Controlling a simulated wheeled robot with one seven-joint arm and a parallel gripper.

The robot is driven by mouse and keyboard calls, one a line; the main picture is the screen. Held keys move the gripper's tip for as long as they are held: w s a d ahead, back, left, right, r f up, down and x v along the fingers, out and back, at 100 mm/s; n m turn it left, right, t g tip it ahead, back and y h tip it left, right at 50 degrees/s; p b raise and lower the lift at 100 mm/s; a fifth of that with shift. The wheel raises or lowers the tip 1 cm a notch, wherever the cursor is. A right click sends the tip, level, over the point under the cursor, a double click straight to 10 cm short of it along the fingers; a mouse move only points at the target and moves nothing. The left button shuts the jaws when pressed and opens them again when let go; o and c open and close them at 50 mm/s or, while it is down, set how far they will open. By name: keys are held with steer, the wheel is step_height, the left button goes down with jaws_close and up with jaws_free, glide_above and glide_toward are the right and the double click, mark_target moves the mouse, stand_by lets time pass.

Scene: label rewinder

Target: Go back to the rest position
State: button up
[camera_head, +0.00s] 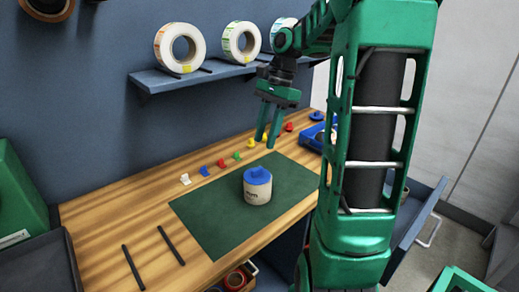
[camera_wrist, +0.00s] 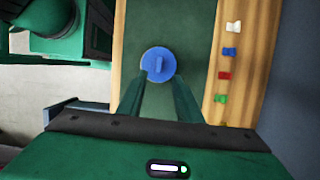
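My gripper (camera_head: 268,138) is in the air above the back edge of the green mat (camera_head: 215,217), its fingers pointing down. The two fingers are apart with nothing between them. A cream jar (camera_head: 257,192) with a blue knobbed lid stands upright on the mat, in front of and below my gripper. In the wrist view the blue lid (camera_wrist: 158,66) lies beyond the open fingertips (camera_wrist: 160,80), and no contact shows. My green arm covers the right part of the head view.
A row of small coloured clips (camera_head: 221,164) lies along the back of the wooden table. White label rolls (camera_head: 180,47) stand on a wall shelf (camera_head: 190,78) behind. A blue bin (camera_head: 312,137) is at the far right of the table. Two dark bars (camera_head: 171,245) lie front left. An open drawer (camera_head: 418,235) juts out right.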

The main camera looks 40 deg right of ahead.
steer(key=shift+d+r, duration=0.15)
steer(key=shift+r, duration=0.35)
steer(key=s+a+f+n+h, duration=0.1)
steer(key=s+f+n, duration=0.3)
steer(key=s, duration=0.6)
steer(key=s+a+f+n+h, duration=0.2)
steer(key=s+a+f+n, duration=0.2)
steer(key=s+n, duration=0.3)
steer(key=s+f, duration=0.1)
steer(key=s, duration=0.3)
steer(key=shift+a+n, duration=0.15)
steer(key=shift+n, duration=0.15)
steer(key=shift+w+f, duration=0.2)
steer(key=shift+w, duration=0.35)
